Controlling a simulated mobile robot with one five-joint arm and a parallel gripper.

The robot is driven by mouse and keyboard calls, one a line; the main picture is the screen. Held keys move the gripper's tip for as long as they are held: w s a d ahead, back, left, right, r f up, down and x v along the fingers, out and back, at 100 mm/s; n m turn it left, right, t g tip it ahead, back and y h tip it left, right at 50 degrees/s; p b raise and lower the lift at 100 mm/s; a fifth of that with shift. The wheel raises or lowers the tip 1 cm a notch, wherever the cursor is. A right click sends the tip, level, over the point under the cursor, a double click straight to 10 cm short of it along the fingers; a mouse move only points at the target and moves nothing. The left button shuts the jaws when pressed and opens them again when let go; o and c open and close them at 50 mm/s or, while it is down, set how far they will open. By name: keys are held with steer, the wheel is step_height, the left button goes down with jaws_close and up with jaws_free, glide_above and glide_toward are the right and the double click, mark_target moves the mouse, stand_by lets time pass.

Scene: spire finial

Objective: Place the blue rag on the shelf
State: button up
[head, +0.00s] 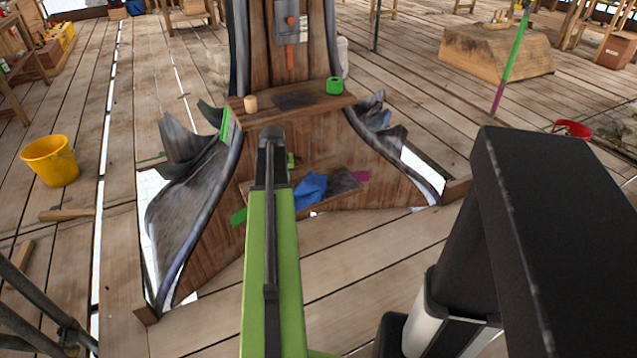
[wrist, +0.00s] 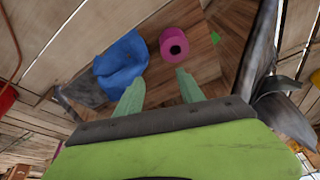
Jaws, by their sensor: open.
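The blue rag (head: 311,188) lies crumpled on the lower wooden shelf (head: 265,196) at the foot of the spire, partly over a dark grey patch. In the wrist view the rag (wrist: 121,62) is just beyond and left of my gripper's left finger. My gripper (wrist: 159,77) is open, with its two pale green fingers apart and nothing between them. In the head view my arm hides most of the gripper. The upper shelf (head: 290,113) holds a dark flat mat (head: 294,99) with bare wood around it.
A pink roll (wrist: 174,45) is beside the rag, beyond the fingers. Curved grey fins flank the spire. A yellow bucket (head: 50,161) stands on the planks at left.

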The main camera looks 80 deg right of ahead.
steer(key=shift+r, duration=0.15)
steer(key=shift+s+d+b, duration=0.2)
steer(key=shift+b, duration=0.2)
steer(key=c, duration=0.4)
steer(key=s+d+f+b, duration=0.1)
steer(key=s+d, duration=0.2)
steer(key=s+d+f+b, duration=0.1)
steer(key=s+d, duration=0.2)
steer(key=s+d+f+b, duration=0.1)
steer(key=s+d, duration=0.2)
steer(key=shift+f, duration=0.1)
jaws_close()
step_height(320, 180, down, 2)
steer(key=shift+s+f+b, duration=0.15)
steer(key=shift+f+b, duration=0.05)
steer(key=shift+b, duration=0.95)
steer(key=shift+f, duration=0.15)
steer(key=shift+f, duration=0.1)
step_height(320, 180, down, 5)
steer(key=b, duration=0.5)
steer(key=shift+r, duration=0.3)
steer(key=shift+r, duration=0.1)
